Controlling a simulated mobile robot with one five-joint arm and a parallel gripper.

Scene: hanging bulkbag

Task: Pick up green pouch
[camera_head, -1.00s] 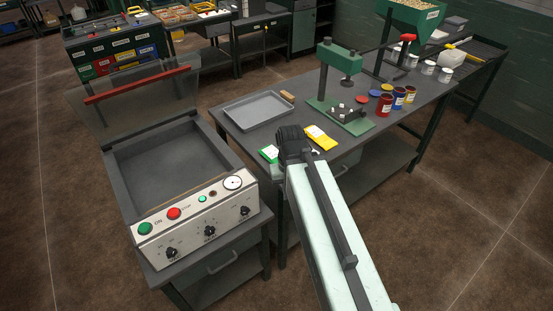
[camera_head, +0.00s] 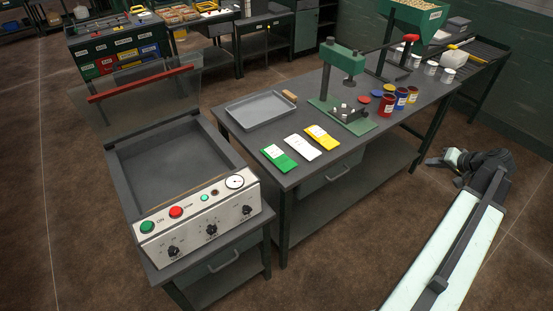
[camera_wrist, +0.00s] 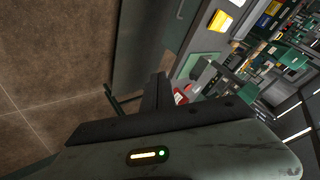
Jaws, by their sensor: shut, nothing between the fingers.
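The green pouch (camera_head: 278,158) lies flat near the front left corner of the grey workbench, its white label facing up. A white pouch (camera_head: 303,147) lies just right of it, and a yellow pouch (camera_head: 321,137) lies beyond that. My gripper (camera_head: 436,161) is shut and empty, out over the floor to the right of the bench, well apart from the pouches. Its dark fingers also show in the wrist view (camera_wrist: 158,90). I cannot make out the green pouch in the wrist view.
A grey tray (camera_head: 261,109) and a green press (camera_head: 343,95) stand behind the pouches. Several small paint cans (camera_head: 388,104) stand farther right. A sealing machine (camera_head: 170,165) with its lid raised stands left of the bench. The floor between my arm and the bench is clear.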

